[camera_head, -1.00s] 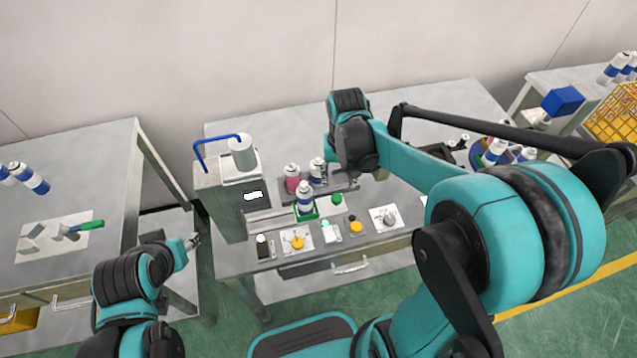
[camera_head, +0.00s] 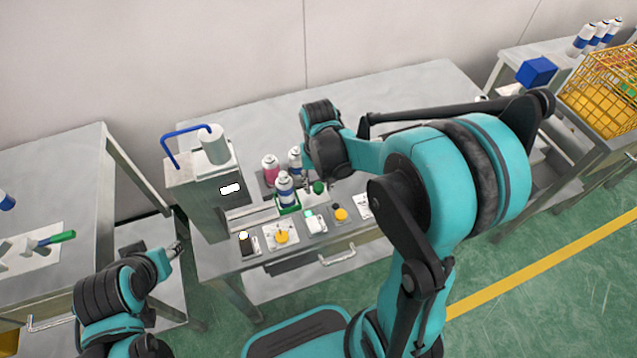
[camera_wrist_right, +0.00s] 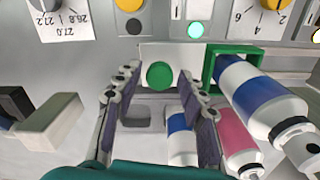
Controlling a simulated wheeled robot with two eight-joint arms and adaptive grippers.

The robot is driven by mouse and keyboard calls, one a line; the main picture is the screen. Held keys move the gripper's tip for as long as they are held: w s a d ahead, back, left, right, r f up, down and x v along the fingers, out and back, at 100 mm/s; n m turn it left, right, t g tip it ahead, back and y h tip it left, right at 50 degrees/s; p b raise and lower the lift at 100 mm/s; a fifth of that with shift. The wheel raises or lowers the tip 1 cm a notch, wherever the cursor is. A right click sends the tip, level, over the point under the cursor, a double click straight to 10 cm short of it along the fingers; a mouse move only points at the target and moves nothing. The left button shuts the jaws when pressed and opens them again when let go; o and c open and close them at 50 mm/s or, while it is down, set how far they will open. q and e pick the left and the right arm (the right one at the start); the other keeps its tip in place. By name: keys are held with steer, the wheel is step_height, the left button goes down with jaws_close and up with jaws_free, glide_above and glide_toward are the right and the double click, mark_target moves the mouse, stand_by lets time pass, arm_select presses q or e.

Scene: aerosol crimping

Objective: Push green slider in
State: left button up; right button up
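A green round knob (camera_head: 319,187) sits on a white block beside a green square holder (camera_head: 288,210). A spray can with a blue band (camera_head: 285,189) stands in the holder. The right wrist view shows the knob (camera_wrist_right: 160,75) on its white block (camera_wrist_right: 150,51), with the holder (camera_wrist_right: 208,64) and can (camera_wrist_right: 255,92) to the right. My right gripper (camera_wrist_right: 158,82) is open, its fingers apart on either side of the knob; contact is unclear. My left gripper (camera_head: 178,249) hangs at the front left, away from the slider; its opening is too small to judge.
A grey machine (camera_head: 203,195) with a blue handle stands left of the holder. A pink can (camera_head: 270,168) and another can stand behind it. Yellow dials (camera_head: 281,236) and a lit green button (camera_head: 310,215) line the front edge. A yellow basket (camera_head: 600,95) stands at far right.

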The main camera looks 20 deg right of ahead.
mark_target(275, 198)
jaws_close()
steer(key=a, duration=1.2)
steer(key=shift+w+a, duration=0.15)
steer(key=shift+w, duration=0.2)
steer(key=shift+o, duration=2.2)
jaws_free()
steer(key=shift+a, duration=0.2)
steer(key=shift+d+r, duration=0.1)
step_height(275, 198, up, 12)
steer(key=s+d+n+t, duration=0.3)
steer(key=s+d+t, duration=0.4)
steer(key=s+d, duration=0.2)
steer(key=shift+s+f, duration=0.3)
steer(key=shift+s, duration=0.25)
